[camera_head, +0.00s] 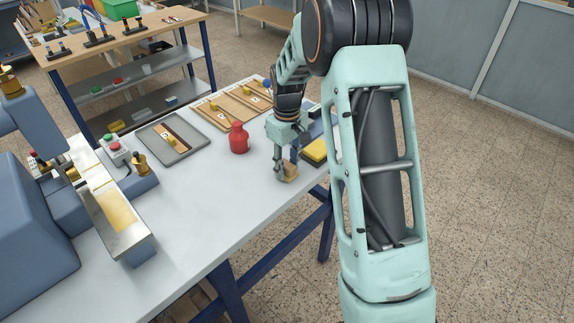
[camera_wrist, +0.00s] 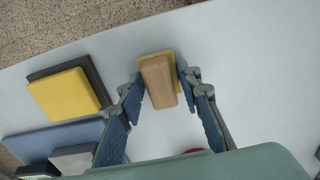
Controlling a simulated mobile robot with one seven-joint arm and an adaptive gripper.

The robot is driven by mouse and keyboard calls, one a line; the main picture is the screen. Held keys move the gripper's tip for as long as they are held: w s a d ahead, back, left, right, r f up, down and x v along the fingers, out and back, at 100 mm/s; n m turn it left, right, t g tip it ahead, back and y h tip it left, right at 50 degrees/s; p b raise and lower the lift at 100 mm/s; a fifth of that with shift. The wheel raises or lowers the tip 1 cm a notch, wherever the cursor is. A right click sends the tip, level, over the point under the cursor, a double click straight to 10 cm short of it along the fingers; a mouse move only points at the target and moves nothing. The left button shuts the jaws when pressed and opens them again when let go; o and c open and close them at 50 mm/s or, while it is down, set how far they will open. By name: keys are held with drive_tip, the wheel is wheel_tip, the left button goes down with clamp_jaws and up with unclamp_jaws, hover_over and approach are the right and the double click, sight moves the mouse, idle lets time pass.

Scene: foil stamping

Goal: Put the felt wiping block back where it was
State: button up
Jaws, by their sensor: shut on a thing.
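The felt wiping block (camera_head: 291,172) has a wooden top and a pale yellow layer beneath it. It is near the right edge of the table, and the wrist view shows the wooden top (camera_wrist: 158,84) from above. My gripper (camera_head: 284,172) points down and is shut on the block, with one finger on each side; the fingers also show in the wrist view (camera_wrist: 160,80). I cannot tell whether the block's underside touches the table.
A yellow pad (camera_wrist: 64,95) on a dark base lies beside the block, near the table edge. A red bottle (camera_head: 238,138) stands left of my gripper. A grey tray (camera_head: 198,146) and the blue press (camera_head: 40,235) are farther left. The table's front middle is clear.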

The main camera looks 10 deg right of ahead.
sight(287, 164)
drive_tip(key=o, duration=1)
wheel_tip(287, 164, up, 12)
drive_tip(key=shift+r, duration=0.15)
